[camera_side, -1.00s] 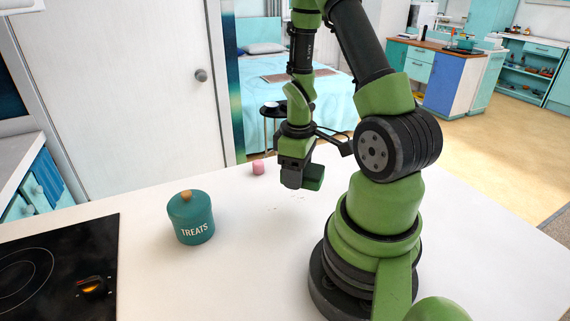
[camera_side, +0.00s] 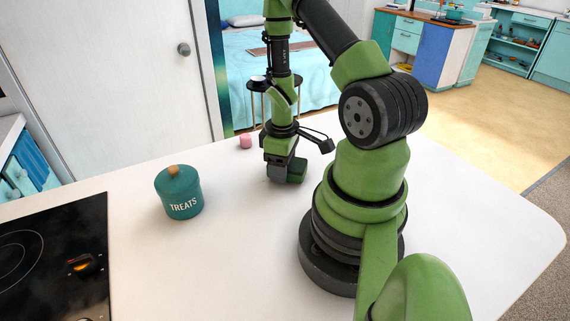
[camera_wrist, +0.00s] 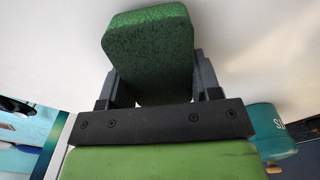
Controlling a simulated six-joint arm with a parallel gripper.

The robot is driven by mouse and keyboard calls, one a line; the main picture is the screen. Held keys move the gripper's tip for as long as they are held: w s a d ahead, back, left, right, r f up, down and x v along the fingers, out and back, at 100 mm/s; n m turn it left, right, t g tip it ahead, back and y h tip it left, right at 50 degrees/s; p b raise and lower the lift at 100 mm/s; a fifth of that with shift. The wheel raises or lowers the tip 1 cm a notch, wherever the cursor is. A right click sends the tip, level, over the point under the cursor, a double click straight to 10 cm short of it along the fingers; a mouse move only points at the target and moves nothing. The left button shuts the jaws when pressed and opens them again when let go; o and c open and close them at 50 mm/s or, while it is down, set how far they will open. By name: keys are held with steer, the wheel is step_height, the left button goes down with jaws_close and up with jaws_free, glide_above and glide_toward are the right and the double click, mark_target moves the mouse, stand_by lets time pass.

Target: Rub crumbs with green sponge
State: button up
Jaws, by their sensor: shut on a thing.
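My gripper (camera_side: 279,172) is shut on the green sponge (camera_side: 297,173) and points down over the white counter. In the side view the sponge is low, at or just above the counter; I cannot tell whether it touches. The wrist view shows the sponge (camera_wrist: 150,45) between the two dark fingers (camera_wrist: 155,85), its speckled green face filling the space between them. The crumbs cannot be made out now; the gripper and sponge cover the part of the counter where faint specks showed earlier.
A teal lidded jar marked TREATS (camera_side: 180,195) stands left of my gripper. A small pink object (camera_side: 246,142) sits behind it near the counter's far edge. A black cooktop (camera_side: 55,262) is at the front left. The white counter (camera_side: 225,260) is clear at the front.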

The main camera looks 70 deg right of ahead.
mark_target(256, 166)
steer(key=shift+w+d+f, duration=0.25)
steer(key=shift+w+d, duration=0.35)
steer(key=shift+w+d+f, duration=0.2)
steer(key=shift+w+d, duration=0.35)
steer(key=shift+d, duration=0.05)
steer(key=shift+w+d+r, duration=0.1)
steer(key=shift+w+d, duration=0.95)
steer(key=shift+w, duration=0.05)
steer(key=shift+w+a, duration=0.65)
steer(key=shift+a, duration=0.2)
steer(key=shift+s+a, duration=0.8)
steer(key=shift+s, duration=0.1)
steer(key=shift+s+a, duration=1.6)
steer(key=shift+w+a, duration=0.2)
steer(key=shift+a, duration=0.35)
steer(key=shift+w+a, duration=0.25)
steer(key=shift+w, duration=0.05)
steer(key=shift+w+d, duration=0.15)
steer(key=shift+w, duration=0.15)
steer(key=shift+w+d, duration=2.45)
steer(key=shift+d, duration=0.05)
step_height(256, 166, up, 8)
